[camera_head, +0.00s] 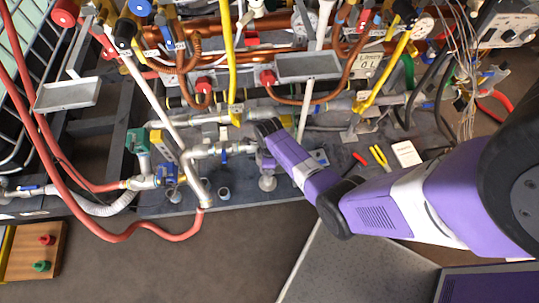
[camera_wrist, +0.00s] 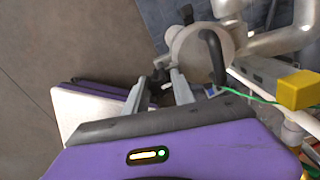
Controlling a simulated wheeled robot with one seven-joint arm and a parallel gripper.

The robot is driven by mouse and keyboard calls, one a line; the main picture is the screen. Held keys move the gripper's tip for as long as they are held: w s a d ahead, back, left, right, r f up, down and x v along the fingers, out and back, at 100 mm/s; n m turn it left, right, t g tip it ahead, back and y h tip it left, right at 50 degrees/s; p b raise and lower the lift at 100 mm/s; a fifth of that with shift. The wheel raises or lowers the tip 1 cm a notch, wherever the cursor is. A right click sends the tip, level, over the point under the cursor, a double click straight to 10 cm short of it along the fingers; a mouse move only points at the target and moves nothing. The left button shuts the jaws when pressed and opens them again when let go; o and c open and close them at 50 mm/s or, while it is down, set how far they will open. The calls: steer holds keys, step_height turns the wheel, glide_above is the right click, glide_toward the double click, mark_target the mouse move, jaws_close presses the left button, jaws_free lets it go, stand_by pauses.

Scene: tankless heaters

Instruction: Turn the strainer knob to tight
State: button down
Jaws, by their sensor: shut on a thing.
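My gripper (camera_wrist: 160,78) has its two fingers closed around a small dark piece (camera_wrist: 160,82), which looks like the strainer knob. The fingers hide much of it, and its setting cannot be read. A round pale grey body (camera_wrist: 200,45) with a black curved handle is just beyond the fingertips in the wrist view. In the head view my gripper (camera_head: 263,148) reaches the grey pipework at the middle. A grey round fitting (camera_head: 267,182) stands just below it there, and the knob is not clear in that view.
A red hose (camera_head: 110,235) loops over the front edge of the bench. A yellow block (camera_wrist: 298,90) is at the right in the wrist view. The brown floor (camera_head: 225,255) in front is clear.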

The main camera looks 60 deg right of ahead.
steer(key=shift+d, duration=0.1)
steer(key=c, duration=1.1)
jaws_free()
steer(key=shift+o, duration=0.2)
steer(key=shift+r, duration=0.1)
step_height(320, 180, up, 8)
steer(key=shift+f+p, duration=0.2)
steer(key=shift+p, duration=0.75)
